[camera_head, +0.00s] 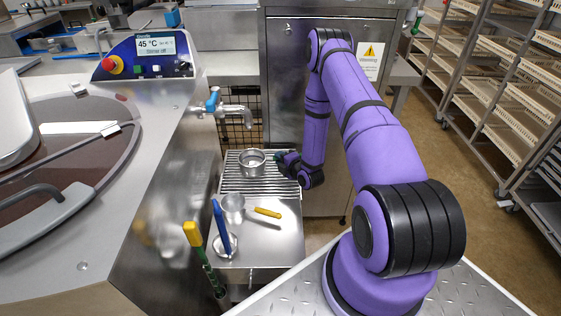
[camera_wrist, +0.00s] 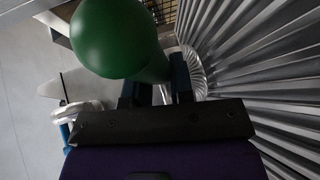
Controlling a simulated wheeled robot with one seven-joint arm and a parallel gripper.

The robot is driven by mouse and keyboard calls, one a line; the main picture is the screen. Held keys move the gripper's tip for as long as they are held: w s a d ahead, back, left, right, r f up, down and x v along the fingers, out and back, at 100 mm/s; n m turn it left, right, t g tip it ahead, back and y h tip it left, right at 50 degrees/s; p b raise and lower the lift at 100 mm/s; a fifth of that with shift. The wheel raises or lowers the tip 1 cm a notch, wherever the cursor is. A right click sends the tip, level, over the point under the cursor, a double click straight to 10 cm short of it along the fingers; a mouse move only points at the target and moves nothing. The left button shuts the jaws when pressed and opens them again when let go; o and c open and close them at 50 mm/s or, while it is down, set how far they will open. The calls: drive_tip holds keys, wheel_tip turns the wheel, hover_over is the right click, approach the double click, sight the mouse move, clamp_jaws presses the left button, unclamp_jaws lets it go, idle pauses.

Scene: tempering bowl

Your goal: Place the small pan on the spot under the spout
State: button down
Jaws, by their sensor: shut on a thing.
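The small pan (camera_head: 252,163) is a round silver pan at the slatted rack (camera_head: 232,186), below the spout (camera_head: 243,110) in the head view. It looks upright; I cannot tell whether its base touches the slats. My gripper (camera_head: 285,161) is right of the pan, shut on its green handle. The handle fills the upper middle of the wrist view (camera_wrist: 113,38), in front of my fingers (camera_wrist: 160,92), and hides much there. My wrist partly covers the grip in the head view.
A steel cabinet (camera_head: 298,75) is behind.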

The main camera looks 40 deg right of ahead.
drive_tip(key=shift+f, duration=0.6)
drive_tip(key=c, duration=1)
unclamp_jaws()
